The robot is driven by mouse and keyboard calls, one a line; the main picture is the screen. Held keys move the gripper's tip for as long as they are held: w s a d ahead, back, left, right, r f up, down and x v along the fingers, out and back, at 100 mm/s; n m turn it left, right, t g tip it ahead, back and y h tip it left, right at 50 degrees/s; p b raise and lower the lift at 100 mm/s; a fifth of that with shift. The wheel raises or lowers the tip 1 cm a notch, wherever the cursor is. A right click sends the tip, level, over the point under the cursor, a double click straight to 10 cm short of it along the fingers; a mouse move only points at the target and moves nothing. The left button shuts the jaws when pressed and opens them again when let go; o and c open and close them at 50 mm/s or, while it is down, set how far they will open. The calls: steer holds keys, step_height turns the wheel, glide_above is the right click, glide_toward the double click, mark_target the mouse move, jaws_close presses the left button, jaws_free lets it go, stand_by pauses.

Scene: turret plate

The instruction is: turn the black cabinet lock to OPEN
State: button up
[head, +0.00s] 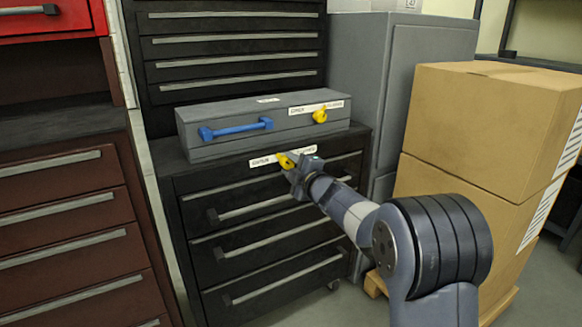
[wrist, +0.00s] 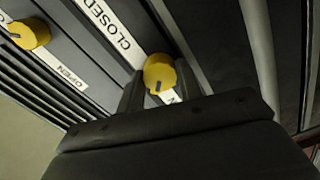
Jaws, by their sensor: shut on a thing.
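The black cabinet lock is a round yellow knob (head: 284,162) on the top front edge of the black cabinet (head: 190,187). It also shows in the wrist view as a yellow knob (wrist: 159,71) with a dark mark at its lower edge. A white label (wrist: 112,32) reading CLOSED lies to its upper left; a partly hidden label (wrist: 169,97) showing an N lies just below it. My gripper (head: 292,167) is at the knob and shut on it, with a finger on either side in the wrist view.
A grey box (head: 225,145) on the cabinet has a blue handle (head: 236,130) and another yellow knob (head: 320,116), also in the wrist view (wrist: 30,34). Cardboard boxes (head: 480,130) stand close to my arm on the right. A brown drawer cabinet (head: 60,220) stands left.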

steer(key=o, duration=1)
steer(key=shift+s, duration=0.15)
steer(key=p+v, duration=0.2)
steer(key=v, duration=0.8)
steer(key=shift+s+d, duration=0.2)
steer(key=b+x, duration=0.2)
steer(key=x, duration=0.8)
steer(key=shift+w+a, duration=0.2)
steer(key=shift+w, duration=0.15)
steer(key=shift+s, duration=0.1)
